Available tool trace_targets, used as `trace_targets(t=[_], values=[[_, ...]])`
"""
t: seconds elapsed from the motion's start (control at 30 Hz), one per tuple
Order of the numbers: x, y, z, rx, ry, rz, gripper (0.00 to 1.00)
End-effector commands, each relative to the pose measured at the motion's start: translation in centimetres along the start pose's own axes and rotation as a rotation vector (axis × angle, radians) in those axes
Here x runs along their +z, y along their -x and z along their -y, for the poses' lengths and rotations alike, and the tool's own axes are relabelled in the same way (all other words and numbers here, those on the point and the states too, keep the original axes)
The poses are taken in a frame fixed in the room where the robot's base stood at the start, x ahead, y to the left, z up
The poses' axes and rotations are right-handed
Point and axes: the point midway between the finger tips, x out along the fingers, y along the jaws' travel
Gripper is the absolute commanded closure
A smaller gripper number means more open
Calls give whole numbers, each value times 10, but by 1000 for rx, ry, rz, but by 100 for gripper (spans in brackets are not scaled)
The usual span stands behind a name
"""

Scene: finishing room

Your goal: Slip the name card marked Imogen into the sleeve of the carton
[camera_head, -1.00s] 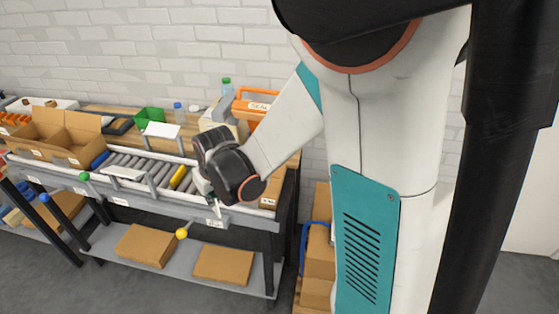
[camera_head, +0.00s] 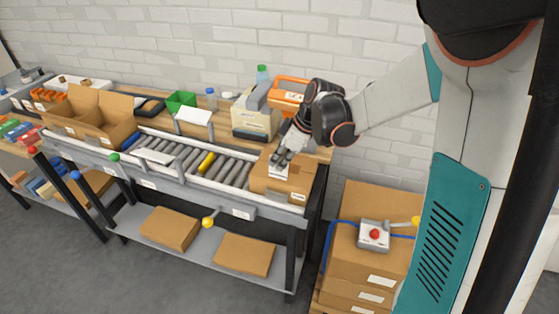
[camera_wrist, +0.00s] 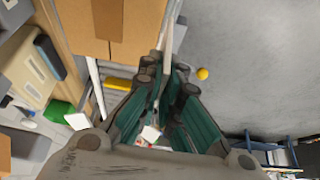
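The closed carton (camera_head: 290,178) stands at the right end of the roller conveyor, with a label low on its front. Its taped top (camera_wrist: 85,25) fills the upper left of the wrist view. My gripper (camera_head: 280,158) is at the carton's upper left side. In the wrist view, my gripper's fingers (camera_wrist: 165,72) are close together on a thin pale card (camera_wrist: 166,35), seen nearly edge-on beside the carton. A white patch shows under the fingers in the head view; I cannot tell card from sleeve there. No name is readable, and the sleeve is not clearly visible.
The roller conveyor (camera_head: 228,172) runs left, with one yellow roller (camera_head: 206,162). Behind it stand a beige machine (camera_head: 252,122), an orange device (camera_head: 290,92) and a green bin (camera_head: 181,101). An open carton (camera_head: 92,118) is at left. A red-button box (camera_head: 373,235) sits on stacked cartons at right.

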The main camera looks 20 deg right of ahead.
Motion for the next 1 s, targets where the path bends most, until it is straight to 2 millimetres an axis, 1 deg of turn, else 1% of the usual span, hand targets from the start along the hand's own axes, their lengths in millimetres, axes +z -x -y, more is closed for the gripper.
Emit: trace_targets(t=[0.27,1.0], values=[[5,-12,0,1,-2,0,100],[23,-55,0,1,-2,1,100]])
